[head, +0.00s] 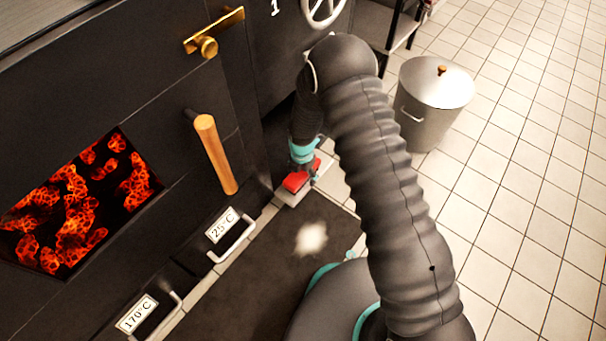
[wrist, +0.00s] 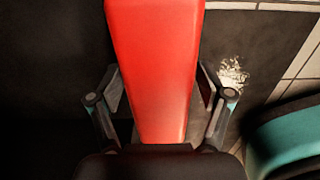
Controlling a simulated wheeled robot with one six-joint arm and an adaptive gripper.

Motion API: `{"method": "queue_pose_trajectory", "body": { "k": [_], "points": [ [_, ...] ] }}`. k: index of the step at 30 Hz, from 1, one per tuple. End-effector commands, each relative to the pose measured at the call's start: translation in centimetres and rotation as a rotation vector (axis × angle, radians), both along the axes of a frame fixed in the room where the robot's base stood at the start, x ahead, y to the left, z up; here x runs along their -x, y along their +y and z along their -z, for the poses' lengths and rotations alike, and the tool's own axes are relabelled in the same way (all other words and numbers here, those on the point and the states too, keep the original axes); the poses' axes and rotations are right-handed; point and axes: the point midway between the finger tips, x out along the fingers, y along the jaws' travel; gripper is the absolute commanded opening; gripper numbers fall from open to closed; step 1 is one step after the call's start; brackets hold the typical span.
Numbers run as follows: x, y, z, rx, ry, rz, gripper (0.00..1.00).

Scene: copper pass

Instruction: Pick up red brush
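The red brush (head: 296,181) is low down by the foot of the dark oven front, at the far end of my arm in the head view. In the wrist view its long red body (wrist: 155,60) runs from the top edge down between my fingers. My gripper (head: 303,164) is right over it. In the wrist view my gripper (wrist: 160,88) has one finger on each side of the red body, with narrow dark gaps between. The fingers look open around it. The brush's lower end is hidden behind the gripper body.
A dark mat (head: 262,268) with a white powdery patch (head: 311,238) lies in front of the oven. The oven has drawer handles (head: 233,240), a wooden handle (head: 215,155) and glowing coals (head: 75,205). A lidded metal bin (head: 428,115) stands on the tiles. Open tiled floor is at right.

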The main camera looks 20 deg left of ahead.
Motion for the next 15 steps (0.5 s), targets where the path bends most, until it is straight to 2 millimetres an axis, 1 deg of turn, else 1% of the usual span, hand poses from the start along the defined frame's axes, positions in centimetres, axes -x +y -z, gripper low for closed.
{"method": "queue_pose_trajectory", "body": {
  "k": [1,2,3,5,6,7,15],
  "points": [
    [0.0,0.0,-0.01,0.0,0.0,0.0,0.58],
    [0.0,0.0,-0.01,0.0,0.0,0.0,0.51],
    [0.0,0.0,-0.01,0.0,0.0,0.0,0.41],
    [0.0,0.0,-0.02,0.0,0.0,0.0,0.26],
    [0.0,0.0,-0.01,0.0,0.0,0.0,0.16],
    [0.0,0.0,-0.01,0.0,0.0,0.0,0.12],
    [-0.02,0.0,-0.14,0.0,0.0,0.0,0.11]
  ]
}}
